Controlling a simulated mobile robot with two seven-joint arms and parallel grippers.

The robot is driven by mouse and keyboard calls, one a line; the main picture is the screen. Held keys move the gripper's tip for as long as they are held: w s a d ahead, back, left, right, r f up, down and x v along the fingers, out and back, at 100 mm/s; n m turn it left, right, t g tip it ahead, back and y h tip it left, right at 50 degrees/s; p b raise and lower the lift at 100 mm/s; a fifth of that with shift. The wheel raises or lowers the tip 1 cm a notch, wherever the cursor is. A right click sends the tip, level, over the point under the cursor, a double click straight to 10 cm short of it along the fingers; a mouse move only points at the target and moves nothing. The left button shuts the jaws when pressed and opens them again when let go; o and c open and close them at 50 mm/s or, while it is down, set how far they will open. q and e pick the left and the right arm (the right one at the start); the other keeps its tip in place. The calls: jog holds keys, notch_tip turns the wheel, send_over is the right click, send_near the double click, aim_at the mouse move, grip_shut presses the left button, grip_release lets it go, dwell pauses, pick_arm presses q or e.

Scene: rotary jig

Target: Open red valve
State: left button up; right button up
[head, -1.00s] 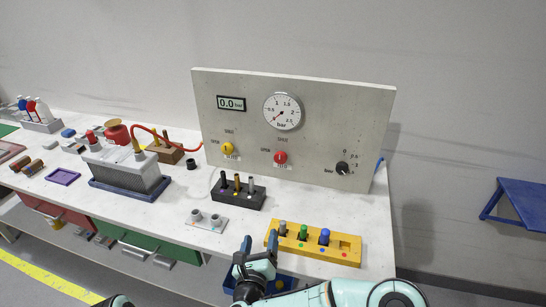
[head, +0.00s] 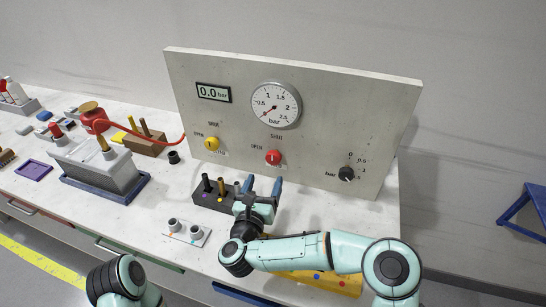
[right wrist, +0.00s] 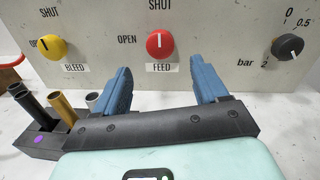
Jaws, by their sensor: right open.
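The red valve knob (head: 273,157), labelled FEED, sits on the front of the upright grey panel (head: 330,120). In the right wrist view the red knob (right wrist: 160,44) has SHUT above it and OPEN to its left; its white mark looks upright, toward SHUT. My right gripper (head: 263,186) is open and empty, in front of and below the knob, apart from it. In the right wrist view its blue fingers (right wrist: 161,80) are spread to either side of the knob's line. My left gripper is out of view; only part of my left arm shows.
The yellow BLEED knob (head: 211,143) is left of the red one, the black bar knob (head: 346,174) right. The dial (head: 276,105) reads near zero; the display (head: 213,93) reads 0.0. A dark peg block (right wrist: 40,145) stands close left of my right gripper.

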aim_at(272, 161)
jog(key=p+x, duration=0.2)
jog(key=x, duration=0.8)
jog(key=shift+s, duration=0.1)
jog(key=c, duration=1)
